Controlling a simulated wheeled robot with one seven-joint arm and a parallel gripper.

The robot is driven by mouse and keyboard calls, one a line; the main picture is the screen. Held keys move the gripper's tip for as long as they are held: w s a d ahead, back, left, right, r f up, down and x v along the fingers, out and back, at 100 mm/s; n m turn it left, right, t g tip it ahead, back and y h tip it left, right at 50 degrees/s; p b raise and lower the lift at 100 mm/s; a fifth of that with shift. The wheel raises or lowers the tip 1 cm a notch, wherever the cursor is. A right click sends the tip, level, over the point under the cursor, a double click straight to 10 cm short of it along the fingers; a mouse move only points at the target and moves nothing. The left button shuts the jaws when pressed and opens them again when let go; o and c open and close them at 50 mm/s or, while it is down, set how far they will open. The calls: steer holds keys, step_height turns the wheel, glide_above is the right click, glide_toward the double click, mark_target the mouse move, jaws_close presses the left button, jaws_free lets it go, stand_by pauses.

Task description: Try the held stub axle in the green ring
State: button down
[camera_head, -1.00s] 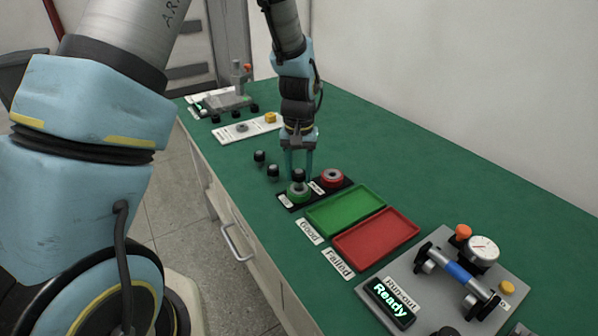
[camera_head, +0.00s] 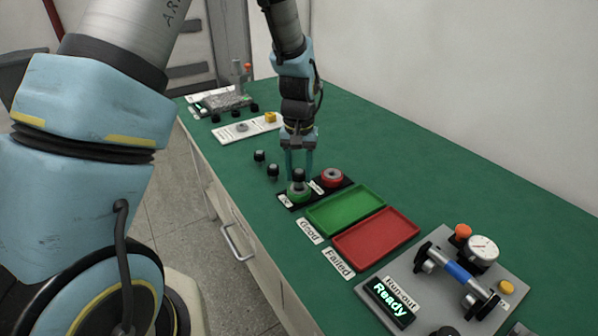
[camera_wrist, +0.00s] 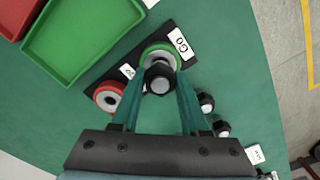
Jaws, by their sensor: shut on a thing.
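My gripper (camera_head: 299,172) points down over the green ring (camera_head: 291,196), with its fingers shut on a dark-headed stub axle (camera_head: 299,175). In the wrist view the black head of the stub axle (camera_wrist: 159,78) sits between the fingertips, over the green ring (camera_wrist: 172,52). The axle stands upright and in line with the ring's centre. Its lower end is hidden by the head and the ring, so I cannot tell how deep it sits. The red ring (camera_head: 332,176) is beside the green one on the same black base, and also shows in the wrist view (camera_wrist: 108,97).
Two more stub axles (camera_head: 273,171) stand on the bench left of the gripper. A green tray (camera_head: 322,226) and a red tray (camera_head: 352,261) lie in front of the rings. A run-out stand (camera_head: 425,307) with a dial is at the front right.

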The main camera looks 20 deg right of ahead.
steer(key=shift+f+b, duration=0.35)
steer(key=shift+f, duration=0.15)
stand_by(1.1)
steer(key=shift+r, duration=0.2)
steer(key=shift+r+p, duration=0.6)
steer(key=shift+p, duration=0.05)
step_height(320, 180, up, 4)
steer(key=shift+f+p, duration=0.2)
steer(key=shift+p, duration=0.55)
steer(key=shift+f+b, duration=1.5)
steer(key=shift+f, duration=0.6)
steer(key=shift+f, duration=0.55)
stand_by(0.9)
steer(key=shift+r, duration=0.2)
stand_by(0.8)
